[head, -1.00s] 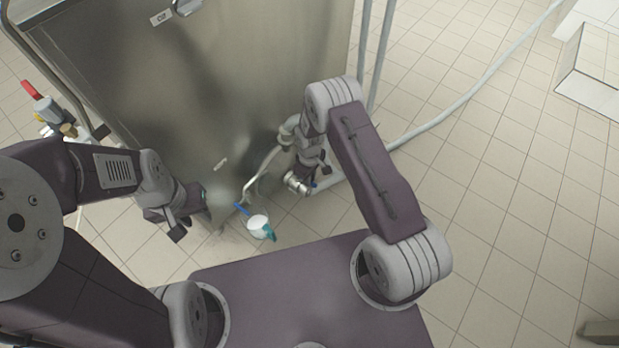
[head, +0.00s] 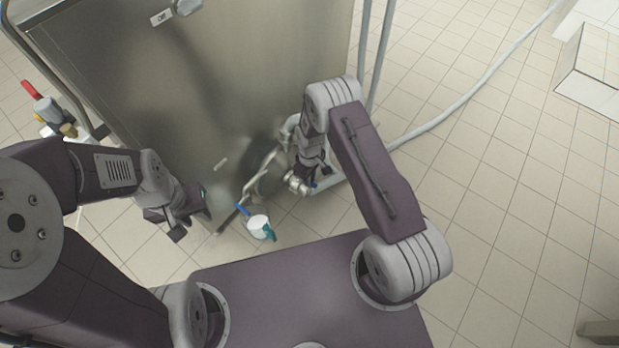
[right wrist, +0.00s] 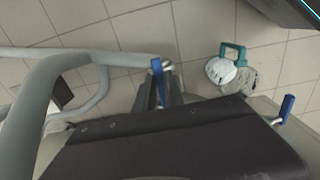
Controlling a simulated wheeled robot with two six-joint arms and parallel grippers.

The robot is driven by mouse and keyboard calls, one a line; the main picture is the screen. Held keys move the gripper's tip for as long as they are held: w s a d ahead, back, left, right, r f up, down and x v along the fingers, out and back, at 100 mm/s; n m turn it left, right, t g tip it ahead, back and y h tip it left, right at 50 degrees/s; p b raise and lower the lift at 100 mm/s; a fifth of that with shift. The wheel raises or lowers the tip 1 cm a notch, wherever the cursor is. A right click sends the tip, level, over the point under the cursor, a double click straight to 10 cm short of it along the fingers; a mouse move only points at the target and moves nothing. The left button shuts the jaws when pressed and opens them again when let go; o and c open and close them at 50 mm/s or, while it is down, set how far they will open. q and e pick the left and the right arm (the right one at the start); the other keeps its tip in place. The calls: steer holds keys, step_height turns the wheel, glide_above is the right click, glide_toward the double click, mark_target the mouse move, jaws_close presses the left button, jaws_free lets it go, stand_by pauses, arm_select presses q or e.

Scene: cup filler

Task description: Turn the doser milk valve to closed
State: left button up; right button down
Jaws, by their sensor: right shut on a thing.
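My right gripper (head: 302,180) is low at the right edge of the steel machine, by a metal pipe fitting. A blue valve lever (head: 314,184) shows beside it. In the right wrist view the blue lever (right wrist: 157,68) is upright between the narrow fingers of my right gripper (right wrist: 161,92), which are shut on it. Whether this lever is the doser milk valve is not legible. A second blue lever (head: 242,210) is near the cup, apart from both grippers. My left gripper (head: 190,213) is open and empty in front of the machine's lower left front.
A white cup with a teal handle (head: 259,228) is between the grippers and also shows in the right wrist view (right wrist: 220,71). A grey hose (head: 440,122) runs to the right. A red-handled valve (head: 28,89) is at left.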

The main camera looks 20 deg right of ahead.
steer(key=shift+s, duration=0.1)
stand_by(0.3)
steer(key=shift+s+a+r+m+p, duration=0.15)
steer(key=shift+a+m+p, duration=0.1)
steer(key=shift+m+p, duration=0.4)
steer(key=shift+s+a+m+p, duration=0.15)
steer(key=shift+a+m+p, duration=0.15)
steer(key=shift+m, duration=0.35)
steer(key=shift+s+a+m+p, duration=0.1)
steer(key=shift+a+m+p, duration=0.2)
steer(key=shift+m, duration=0.3)
steer(key=shift+w+a+f+m+p, duration=0.25)
steer(key=shift+a+m, duration=0.7)
steer(key=shift+m, duration=1.4)
steer(key=shift+w+a+r+m, duration=0.1)
steer(key=shift+w+a+m, duration=0.25)
steer(key=shift+a+m, duration=1.35)
steer(key=shift+w+a+f+m+p, duration=0.1)
steer(key=shift+w+a+m+p, duration=0.15)
steer(key=shift+m, duration=2.8)
steer(key=shift+w+r, duration=0.1)
steer(key=shift+w, duration=0.05)
steer(key=c, duration=1.4)
jaws_free()
steer(key=shift+c, duration=0.2)
